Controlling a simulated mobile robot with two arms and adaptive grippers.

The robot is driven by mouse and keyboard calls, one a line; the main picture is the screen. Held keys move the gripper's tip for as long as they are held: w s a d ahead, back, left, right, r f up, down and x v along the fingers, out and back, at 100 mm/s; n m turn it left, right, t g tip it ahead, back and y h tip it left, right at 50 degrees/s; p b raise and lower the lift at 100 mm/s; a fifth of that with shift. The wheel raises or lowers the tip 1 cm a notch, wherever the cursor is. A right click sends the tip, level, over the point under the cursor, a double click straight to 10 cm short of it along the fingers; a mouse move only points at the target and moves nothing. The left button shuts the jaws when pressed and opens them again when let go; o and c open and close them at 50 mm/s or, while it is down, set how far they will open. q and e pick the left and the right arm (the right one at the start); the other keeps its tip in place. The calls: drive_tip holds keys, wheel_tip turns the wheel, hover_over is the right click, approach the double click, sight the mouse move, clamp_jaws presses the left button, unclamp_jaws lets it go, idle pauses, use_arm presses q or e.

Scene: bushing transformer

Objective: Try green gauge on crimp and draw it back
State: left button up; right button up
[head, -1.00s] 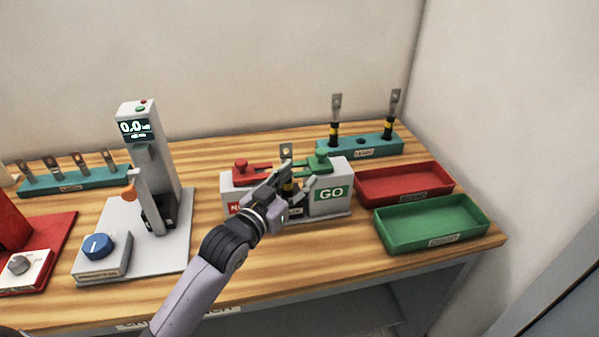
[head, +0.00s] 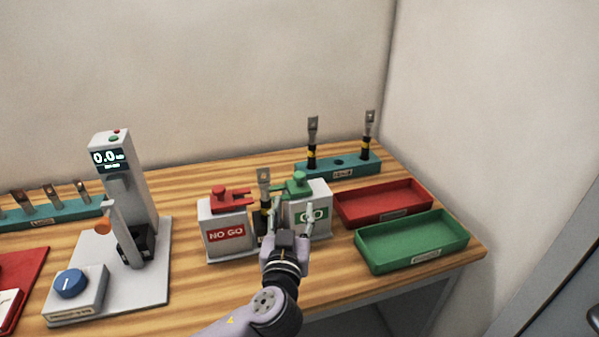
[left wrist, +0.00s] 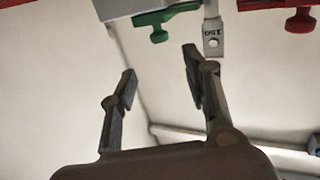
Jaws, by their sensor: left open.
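The green gauge (head: 299,185) rests on top of the white GO block (head: 322,193); it also shows in the left wrist view (left wrist: 160,16). The crimped lug (head: 264,182), with a black and yellow lower part, stands upright between the GO and NO GO blocks. Its metal tongue also shows in the left wrist view (left wrist: 213,38). My left gripper (head: 291,210) is open and empty, in front of the GO block. In the left wrist view its fingers (left wrist: 158,75) are spread, apart from the green gauge. My right gripper is not in view.
The red gauge (head: 230,193) sits on the NO GO block (head: 226,236) at left. Red (head: 384,204) and green (head: 412,241) trays lie to the right. A teal rack (head: 338,168) with two lugs stands behind. A tester with a display (head: 108,158) is at left.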

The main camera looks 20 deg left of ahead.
sight(299, 178)
use_arm(q)
drive_tip(key=p+x, duration=0.3)
drive_tip(key=x, duration=1.1)
drive_tip(key=shift+d+p, duration=0.1)
drive_tip(key=shift+p, duration=0.2)
drive_tip(key=shift+c, duration=0.4)
clamp_jaws()
